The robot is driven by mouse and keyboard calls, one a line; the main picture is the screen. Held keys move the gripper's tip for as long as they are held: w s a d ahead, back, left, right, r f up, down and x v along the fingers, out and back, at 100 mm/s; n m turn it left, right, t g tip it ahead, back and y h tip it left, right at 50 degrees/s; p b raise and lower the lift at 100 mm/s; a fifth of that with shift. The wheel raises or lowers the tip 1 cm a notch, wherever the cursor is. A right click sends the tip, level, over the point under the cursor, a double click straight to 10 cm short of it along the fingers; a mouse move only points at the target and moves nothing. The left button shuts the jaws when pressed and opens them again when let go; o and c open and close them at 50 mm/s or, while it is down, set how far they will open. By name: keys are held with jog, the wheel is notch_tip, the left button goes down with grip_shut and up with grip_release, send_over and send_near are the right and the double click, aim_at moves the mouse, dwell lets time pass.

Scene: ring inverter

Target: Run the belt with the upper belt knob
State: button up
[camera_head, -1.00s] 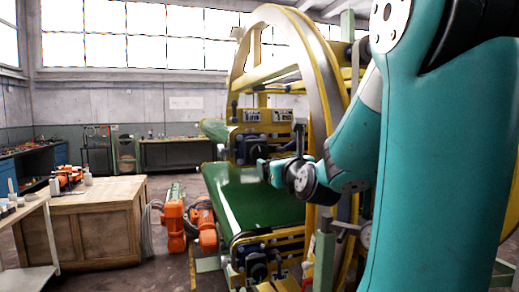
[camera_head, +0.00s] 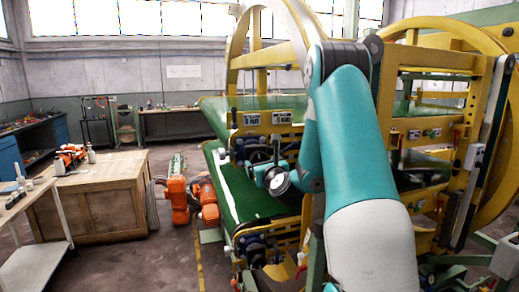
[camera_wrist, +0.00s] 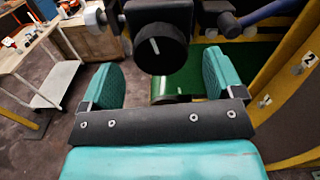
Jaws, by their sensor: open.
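The upper belt knob (camera_wrist: 162,48) is round and black with a white pointer line, which tilts slightly from upright in the wrist view. It sits on a dark block at the machine's front. My gripper (camera_wrist: 161,66) is open, its two teal fingers apart to the left and right below the knob. The knob shows beyond the fingers, and nothing is held. Contact cannot be told.
A green belt (camera_head: 243,196) runs below the upper drive, with a lower drive unit (camera_head: 258,250) under it. Yellow ring frames (camera_head: 243,50) surround the machine. Floor between bench and machine is partly clear.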

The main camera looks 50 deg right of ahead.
aim_at(258, 159)
jog(key=shift+r+p+x, duration=0.2)
jog(key=shift+p+x, duration=0.5)
jog(key=shift+x, duration=0.35)
jog(key=shift+w+d+f, duration=0.25)
jog(key=shift+w, duration=0.15)
jog(key=c, duration=0.9)
jog(key=shift+a, duration=0.15)
jog(key=shift+c, duration=0.2)
jog(key=shift+n, duration=0.4)
